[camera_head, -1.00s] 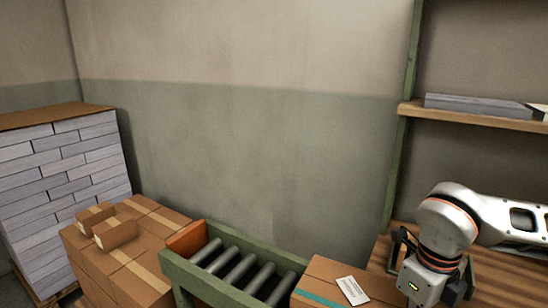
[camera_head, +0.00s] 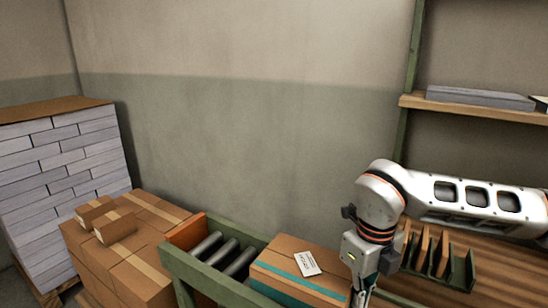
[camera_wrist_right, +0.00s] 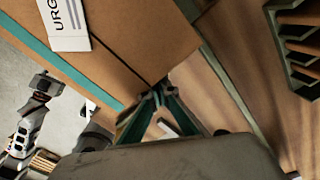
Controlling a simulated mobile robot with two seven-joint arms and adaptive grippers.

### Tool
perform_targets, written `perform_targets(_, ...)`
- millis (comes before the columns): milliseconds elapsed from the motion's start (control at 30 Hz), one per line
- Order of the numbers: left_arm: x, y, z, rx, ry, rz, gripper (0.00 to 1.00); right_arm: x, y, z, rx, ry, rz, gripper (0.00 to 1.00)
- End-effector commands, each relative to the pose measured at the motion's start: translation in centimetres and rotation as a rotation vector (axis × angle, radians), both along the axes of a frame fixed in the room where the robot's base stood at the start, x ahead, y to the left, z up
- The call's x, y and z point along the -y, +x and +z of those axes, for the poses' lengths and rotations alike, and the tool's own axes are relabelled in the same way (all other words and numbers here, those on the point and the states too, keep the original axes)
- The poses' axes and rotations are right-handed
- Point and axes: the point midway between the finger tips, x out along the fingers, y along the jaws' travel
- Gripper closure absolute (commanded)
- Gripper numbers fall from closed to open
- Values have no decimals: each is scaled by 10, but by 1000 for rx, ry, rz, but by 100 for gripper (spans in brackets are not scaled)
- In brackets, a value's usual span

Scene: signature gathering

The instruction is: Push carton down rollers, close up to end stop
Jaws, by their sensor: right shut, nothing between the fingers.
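The carton (camera_head: 290,257), brown with a teal band and a white label, sits on the roller track between green rails. Bare dark rollers (camera_head: 222,252) show to its left, up to the orange end stop (camera_head: 186,232) at the track's left end. My right gripper (camera_head: 361,292) is shut and empty at the carton's right side. In the right wrist view the shut fingertips (camera_wrist_right: 160,90) are at the carton's (camera_wrist_right: 130,30) edge, seemingly against it; exact contact is hard to tell.
Stacked brown boxes (camera_head: 135,262) stand left of the track, with a pile of grey-white bundles (camera_head: 66,165) behind. A green rack with upright brown pieces (camera_head: 440,257) stands on the wooden bench to the right. A shelf (camera_head: 480,108) is above.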

Motion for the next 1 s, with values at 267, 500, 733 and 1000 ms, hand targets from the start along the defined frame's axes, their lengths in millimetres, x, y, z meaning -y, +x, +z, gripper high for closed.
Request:
perform_targets(267, 0, -1, -3, -2, 0, -1, 76, -25, 15, 0, 0, 0, 2, 100)
perform_targets(500, 0, -1, -4, -4, 0, 0, 76, -45, 28, 0, 1, 0, 2, 100)
perform_targets(733, 0, -2, -6, -5, 0, 0, 76, -64, 39, 0, 1, 0, 2, 100)
perform_targets(1000, 0, -2, -7, -6, 0, 0, 76, -74, 45, 0, 0, 0, 1, 100)
